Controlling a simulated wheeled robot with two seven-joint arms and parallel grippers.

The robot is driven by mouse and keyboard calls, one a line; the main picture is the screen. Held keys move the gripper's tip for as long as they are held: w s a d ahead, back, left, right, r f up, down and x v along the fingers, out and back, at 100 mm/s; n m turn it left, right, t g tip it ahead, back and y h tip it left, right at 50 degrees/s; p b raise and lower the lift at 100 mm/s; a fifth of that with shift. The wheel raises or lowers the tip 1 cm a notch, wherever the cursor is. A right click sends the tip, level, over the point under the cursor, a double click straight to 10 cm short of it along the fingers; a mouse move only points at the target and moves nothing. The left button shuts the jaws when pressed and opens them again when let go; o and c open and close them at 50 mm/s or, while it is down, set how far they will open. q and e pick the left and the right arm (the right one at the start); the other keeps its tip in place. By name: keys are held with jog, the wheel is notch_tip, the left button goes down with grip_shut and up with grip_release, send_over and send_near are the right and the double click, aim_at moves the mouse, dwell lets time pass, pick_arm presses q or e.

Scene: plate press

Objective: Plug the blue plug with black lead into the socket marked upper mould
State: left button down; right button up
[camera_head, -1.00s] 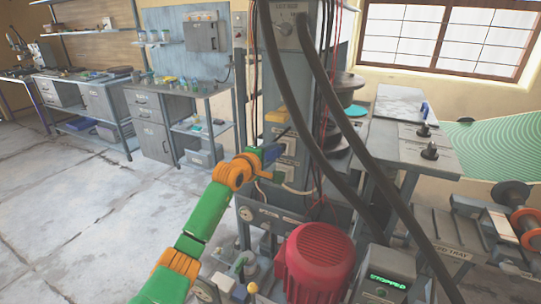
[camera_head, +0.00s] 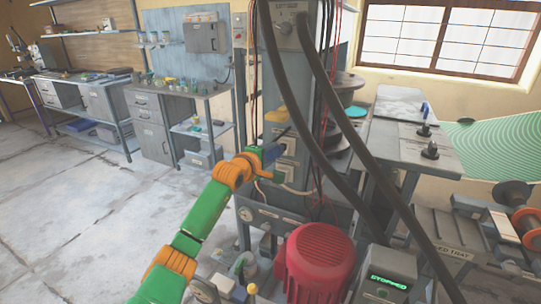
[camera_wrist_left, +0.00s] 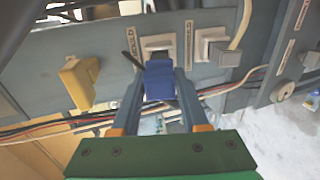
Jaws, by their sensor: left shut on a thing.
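The blue plug (camera_head: 272,153) is between the fingers of my left gripper (camera_head: 262,166), in front of the grey press column. In the left wrist view the gripper (camera_wrist_left: 160,108) is shut on the blue plug (camera_wrist_left: 159,84). A short dark piece, perhaps its black lead (camera_wrist_left: 131,43), sticks out beside it. The plug overlaps the lower edge of a white socket (camera_wrist_left: 158,44) with a label ending in MOULD beside it. This is the upper of two sockets in the head view (camera_head: 291,146). I cannot tell whether plug and socket touch. My right gripper is not in view.
A second white socket (camera_wrist_left: 211,44) with a pale cable sits beside the first. A yellow block (camera_wrist_left: 79,82) is on the same panel. Thick black hoses (camera_head: 316,130) hang in front of the column. A red motor (camera_head: 318,262) stands below.

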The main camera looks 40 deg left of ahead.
aim_at(275, 152)
pick_arm(q)
jog(key=shift+w, duration=0.25)
jog(key=shift+w+a+f, duration=0.15)
jog(key=shift+w+f, duration=0.05)
jog(key=shift+w, duration=0.1)
jog(key=shift+b+x, duration=0.75)
jog(key=shift+x, duration=0.6)
jog(key=shift+c, duration=1.7)
grip_release()
jog(key=shift+s, duration=0.15)
